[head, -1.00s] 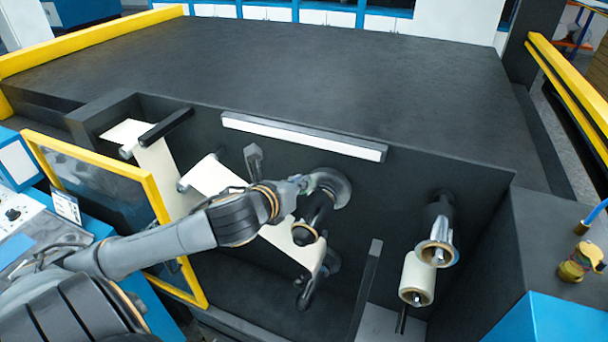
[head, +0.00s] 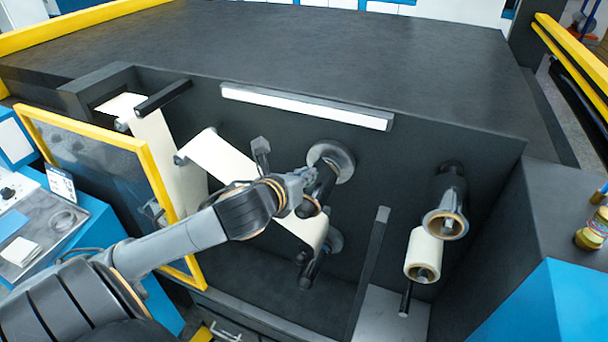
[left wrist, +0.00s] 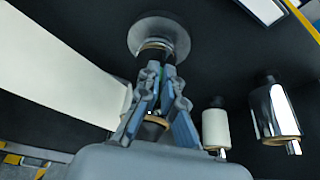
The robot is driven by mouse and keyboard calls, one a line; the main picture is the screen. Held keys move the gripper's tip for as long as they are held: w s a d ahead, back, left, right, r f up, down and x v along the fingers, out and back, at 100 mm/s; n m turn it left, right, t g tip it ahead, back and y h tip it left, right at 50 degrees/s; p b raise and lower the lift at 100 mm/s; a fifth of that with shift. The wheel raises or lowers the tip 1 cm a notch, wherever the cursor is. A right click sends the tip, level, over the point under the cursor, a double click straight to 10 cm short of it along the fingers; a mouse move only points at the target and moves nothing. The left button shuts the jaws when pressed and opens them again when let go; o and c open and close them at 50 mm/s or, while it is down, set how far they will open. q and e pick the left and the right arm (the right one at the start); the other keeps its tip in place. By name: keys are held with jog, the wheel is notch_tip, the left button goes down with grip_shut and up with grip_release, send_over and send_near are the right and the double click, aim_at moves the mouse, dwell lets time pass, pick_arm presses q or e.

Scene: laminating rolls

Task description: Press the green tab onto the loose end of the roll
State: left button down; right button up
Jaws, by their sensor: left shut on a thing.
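My left gripper (head: 304,178) is at the upper middle spindle, in front of its round flange (head: 332,160). In the left wrist view the two fingers (left wrist: 160,72) come together on a small green sliver, the green tab (left wrist: 162,80), mostly hidden between them. The dark roll on this spindle, with a tan core ring (left wrist: 155,122), lies behind the fingers. I cannot make out its loose end, nor whether the tab touches it. A cream web (head: 222,158) runs down behind my arm to a lower roller. My right gripper is out of view.
A white roll (head: 424,250) and a shiny film roll (head: 446,222) sit on the right. A dark upright post (head: 368,270) stands between them and the spindle. A yellow-framed door (head: 150,170) stands open at left.

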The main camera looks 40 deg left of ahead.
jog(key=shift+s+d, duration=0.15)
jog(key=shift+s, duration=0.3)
pick_arm(q)
jog(key=shift+f, duration=0.15)
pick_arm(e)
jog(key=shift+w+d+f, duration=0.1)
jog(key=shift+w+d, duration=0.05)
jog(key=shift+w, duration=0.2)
pick_arm(q)
jog(key=shift+d+f, duration=0.1)
jog(key=shift+f, duration=0.3)
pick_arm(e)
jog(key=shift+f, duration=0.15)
pick_arm(q)
jog(key=c, duration=1.4)
grip_release()
jog(key=shift+s, duration=0.1)
jog(key=shift+c, duration=0.2)
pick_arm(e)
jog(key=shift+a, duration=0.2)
pick_arm(q)
jog(key=shift+r, duration=0.1)
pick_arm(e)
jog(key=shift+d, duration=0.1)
